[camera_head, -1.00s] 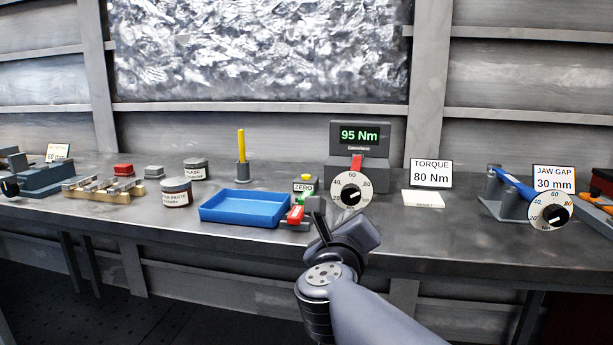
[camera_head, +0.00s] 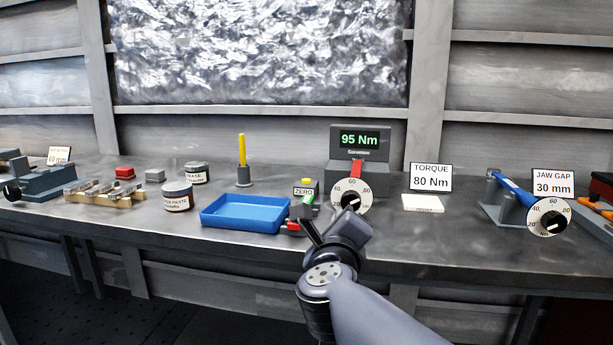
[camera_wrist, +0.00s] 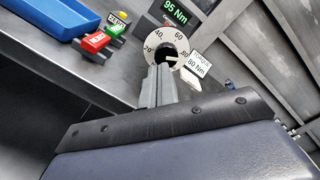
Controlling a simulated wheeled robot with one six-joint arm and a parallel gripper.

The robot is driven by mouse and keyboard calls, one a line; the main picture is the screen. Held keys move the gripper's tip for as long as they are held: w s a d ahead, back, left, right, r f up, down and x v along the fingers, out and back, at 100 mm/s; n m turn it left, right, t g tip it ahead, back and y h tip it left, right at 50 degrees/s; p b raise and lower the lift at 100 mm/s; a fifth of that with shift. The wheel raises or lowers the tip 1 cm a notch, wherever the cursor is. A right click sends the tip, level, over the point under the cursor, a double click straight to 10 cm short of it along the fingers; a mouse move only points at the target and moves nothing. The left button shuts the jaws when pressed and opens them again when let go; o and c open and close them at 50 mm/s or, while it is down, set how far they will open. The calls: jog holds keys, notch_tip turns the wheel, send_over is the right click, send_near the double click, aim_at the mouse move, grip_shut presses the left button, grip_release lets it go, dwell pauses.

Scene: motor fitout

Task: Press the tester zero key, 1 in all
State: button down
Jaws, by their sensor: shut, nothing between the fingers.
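The torque tester (camera_head: 360,140) stands at the back of the bench, and its green display reads 95 Nm. A dial (camera_head: 350,197) is on its front. The ZERO label (camera_head: 303,191) stands left of the dial, with the key block partly hidden by my gripper in the head view. In the wrist view a green key (camera_wrist: 116,28) and a red key (camera_wrist: 96,42) lie side by side at upper left. My gripper (camera_head: 309,222) is shut and empty, in front of the keys in the head view. In the wrist view its fingertips (camera_wrist: 157,70) lie below the dial, apart from the keys.
A blue tray (camera_head: 245,226) sits just left of the keys. A TORQUE 80 Nm sign (camera_head: 431,177) and a white pad (camera_head: 423,203) stand right of the tester. Jars, a yellow-handled tool (camera_head: 242,152) and a JAW GAP station (camera_head: 550,216) are farther off.

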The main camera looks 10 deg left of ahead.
jog(key=a+r+n+g+y+p, duration=0.2)
jog(key=a+r+n+y+p, duration=0.15)
jog(key=n+p, duration=0.6)
jog(key=a+r+n+g+y+p, duration=0.3)
jog(key=a+n+p, duration=0.15)
jog(key=n, duration=1.05)
jog(key=s+n+g+p, duration=0.1)
jog(key=n+g+p, duration=0.1)
jog(key=n+p, duration=0.2)
jog(key=s+n+g+p, duration=0.2)
jog(key=n+p, duration=0.3)
jog(key=n, duration=0.4)
jog(key=s+n+g+p, duration=0.1)
jog(key=n+g+p, duration=0.2)
jog(key=n, duration=0.4)
jog(key=shift+s+a+r+n+g+y+p, duration=0.15)
jog(key=shift+s+a+n+g+y+p, duration=0.2)
jog(key=shift+p, duration=0.45)
jog(key=shift+w+d, duration=0.15)
